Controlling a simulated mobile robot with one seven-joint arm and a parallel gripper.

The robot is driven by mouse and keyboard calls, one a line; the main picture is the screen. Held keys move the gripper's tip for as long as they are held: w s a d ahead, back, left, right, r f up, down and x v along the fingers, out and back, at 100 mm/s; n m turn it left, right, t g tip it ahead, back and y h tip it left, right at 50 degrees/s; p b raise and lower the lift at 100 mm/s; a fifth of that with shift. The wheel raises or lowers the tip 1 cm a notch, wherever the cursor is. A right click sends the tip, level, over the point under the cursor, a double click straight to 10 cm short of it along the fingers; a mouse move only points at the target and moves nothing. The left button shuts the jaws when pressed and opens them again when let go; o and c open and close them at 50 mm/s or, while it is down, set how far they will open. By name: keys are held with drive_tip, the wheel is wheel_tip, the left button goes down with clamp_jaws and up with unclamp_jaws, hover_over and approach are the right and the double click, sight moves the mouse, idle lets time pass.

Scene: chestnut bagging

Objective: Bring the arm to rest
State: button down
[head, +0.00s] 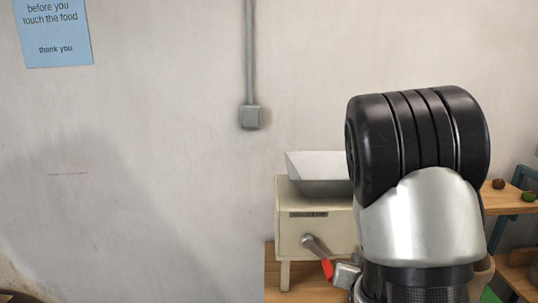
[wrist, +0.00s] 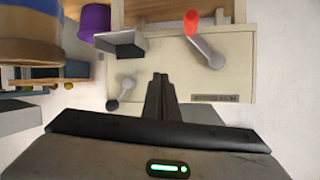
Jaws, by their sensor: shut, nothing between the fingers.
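My gripper (wrist: 161,82) shows in the wrist view with its two dark fingers together and nothing between them. It points towards a cream box-shaped machine (wrist: 222,68), which appears upside down there; I see no contact. My arm's black and silver links fill the right of the head view, where I cannot make out the fingers.
The cream machine (head: 312,232) stands on a wooden surface beside my arm, with a pale hopper (head: 318,178) on top and a red-handled lever (head: 326,268). A wooden table (head: 494,207) at right holds small round items.

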drive_tip(key=s+a+r+n+g+y+p, duration=0.1)
drive_tip(key=s+a+r+g, duration=0.15)
drive_tip(key=s+r, duration=0.35)
drive_tip(key=s+a+r+n+g+y+p, duration=0.15)
drive_tip(key=s+a+r, duration=0.25)
drive_tip(key=r, duration=0.5)
drive_tip(key=s+a+r+n+g+p, duration=0.1)
drive_tip(key=s+r, duration=0.1)
drive_tip(key=s, duration=0.6)
drive_tip(key=s+a+r+n+g, duration=0.1)
drive_tip(key=s+a+r+g, duration=0.1)
drive_tip(key=s, duration=0.6)
drive_tip(key=shift+r+g+p, duration=0.3)
drive_tip(key=shift+r+p, duration=0.05)
drive_tip(key=shift+r, duration=0.5)
